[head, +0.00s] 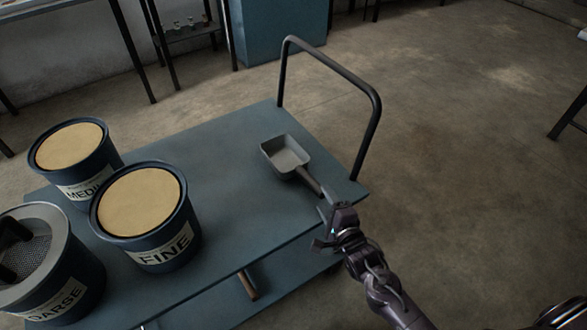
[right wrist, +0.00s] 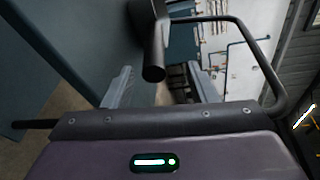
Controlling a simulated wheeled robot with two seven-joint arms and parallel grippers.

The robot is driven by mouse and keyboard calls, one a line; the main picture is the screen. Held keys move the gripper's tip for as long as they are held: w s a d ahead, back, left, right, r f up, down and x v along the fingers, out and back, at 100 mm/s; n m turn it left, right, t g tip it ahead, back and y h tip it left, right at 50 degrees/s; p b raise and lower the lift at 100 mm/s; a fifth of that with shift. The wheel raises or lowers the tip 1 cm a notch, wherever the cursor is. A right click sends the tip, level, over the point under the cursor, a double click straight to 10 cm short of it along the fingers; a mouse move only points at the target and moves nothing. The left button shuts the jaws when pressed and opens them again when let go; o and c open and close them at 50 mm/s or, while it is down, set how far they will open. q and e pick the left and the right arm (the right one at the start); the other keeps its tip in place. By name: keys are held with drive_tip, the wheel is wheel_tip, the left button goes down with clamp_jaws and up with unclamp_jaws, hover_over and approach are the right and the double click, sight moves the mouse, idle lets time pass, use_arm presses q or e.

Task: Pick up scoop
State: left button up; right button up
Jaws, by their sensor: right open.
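The grey scoop (head: 286,156) lies on the blue cart top near its right end, its handle pointing toward the lower right. My right gripper (head: 328,222) is at the handle's end, near the cart's front right corner. In the right wrist view the dark round handle end of the scoop (right wrist: 153,70) shows between the two spread fingers of the right gripper (right wrist: 161,86), with gaps on both sides. The right gripper is open and holds nothing. In the head view the gripper partly hides the handle's end. My left gripper is not in view.
The blue cart (head: 220,190) has a tall black push handle (head: 375,110) behind the scoop. Buckets labelled MEDI (head: 92,190), FINE (head: 160,250) and one partly cut-off label (head: 65,295) stand at the left. The cart top between buckets and scoop is clear.

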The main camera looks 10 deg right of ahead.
sight(316, 187)
drive_tip(key=x, duration=0.5)
drive_tip(key=f+x, duration=0.1)
drive_tip(key=x, duration=0.1)
drive_tip(key=shift+w+d+b, duration=0.1)
drive_tip(key=shift+b, duration=0.2)
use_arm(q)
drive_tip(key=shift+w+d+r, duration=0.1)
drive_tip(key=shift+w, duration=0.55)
use_arm(e)
clamp_jaws()
drive_tip(key=shift+r, duration=0.15)
